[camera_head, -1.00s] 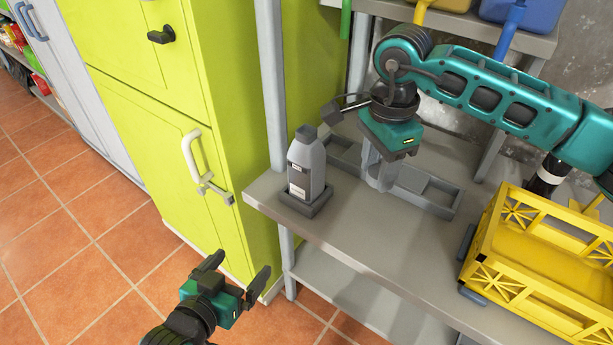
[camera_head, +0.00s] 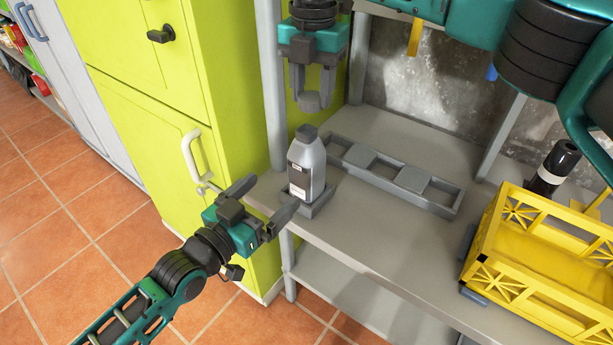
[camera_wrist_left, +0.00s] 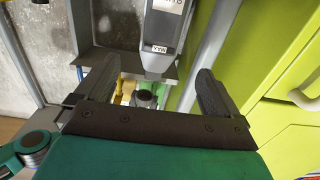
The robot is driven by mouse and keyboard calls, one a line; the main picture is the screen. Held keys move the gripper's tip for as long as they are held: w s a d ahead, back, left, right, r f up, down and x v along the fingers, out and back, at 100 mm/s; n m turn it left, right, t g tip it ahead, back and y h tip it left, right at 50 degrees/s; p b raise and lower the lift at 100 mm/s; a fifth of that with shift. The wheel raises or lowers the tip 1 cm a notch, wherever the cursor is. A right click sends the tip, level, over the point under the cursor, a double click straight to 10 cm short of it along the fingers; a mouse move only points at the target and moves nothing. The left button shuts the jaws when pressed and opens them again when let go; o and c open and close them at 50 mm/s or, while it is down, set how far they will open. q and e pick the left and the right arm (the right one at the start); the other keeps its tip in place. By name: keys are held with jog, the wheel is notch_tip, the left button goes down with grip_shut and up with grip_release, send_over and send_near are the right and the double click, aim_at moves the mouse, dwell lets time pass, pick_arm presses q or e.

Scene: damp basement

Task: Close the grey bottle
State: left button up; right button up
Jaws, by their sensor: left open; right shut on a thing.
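The grey bottle (camera_head: 300,168), with a pale label, stands upright in a small grey holder (camera_head: 322,203) at the shelf's left front corner. Its narrow dark grey top points up. My left gripper (camera_head: 266,200) is open at the left of the bottle, its fingers pointing towards it without holding it. In the left wrist view, the bottle (camera_wrist_left: 163,30) shows ahead, between and beyond the open fingertips (camera_wrist_left: 158,70). My right gripper (camera_head: 313,97) is shut on a small grey piece, which looks like a cap, above and slightly behind the bottle. The fingers partly hide this piece.
A grey slotted tray (camera_head: 450,208) lies behind the bottle on the grey shelf (camera_head: 400,250). A yellow crate (camera_head: 530,245) stands at the right, with a dark bottle (camera_head: 555,165) behind it. The green cabinet (camera_head: 235,90) and shelf post are close on the left.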

aim_at(307, 156)
jog(key=shift+w+a+r+m, duration=0.15)
jog(key=shift+r+m, duration=0.2)
jog(key=shift+m, duration=0.25)
jog(key=shift+w+a+r+m, duration=0.15)
jog(key=shift+r+m, duration=0.15)
jog(key=shift+m, duration=0.3)
pick_arm(q)
jog(key=shift+w+d+r, duration=0.1)
jog(key=shift+w+r, duration=0.15)
jog(key=shift+r, duration=0.15)
jog(key=x, duration=1.2)
jog(key=shift+d+r, duration=0.1)
jog(key=c, duration=1.5)
pick_arm(e)
jog(key=shift+f, duration=2.5)
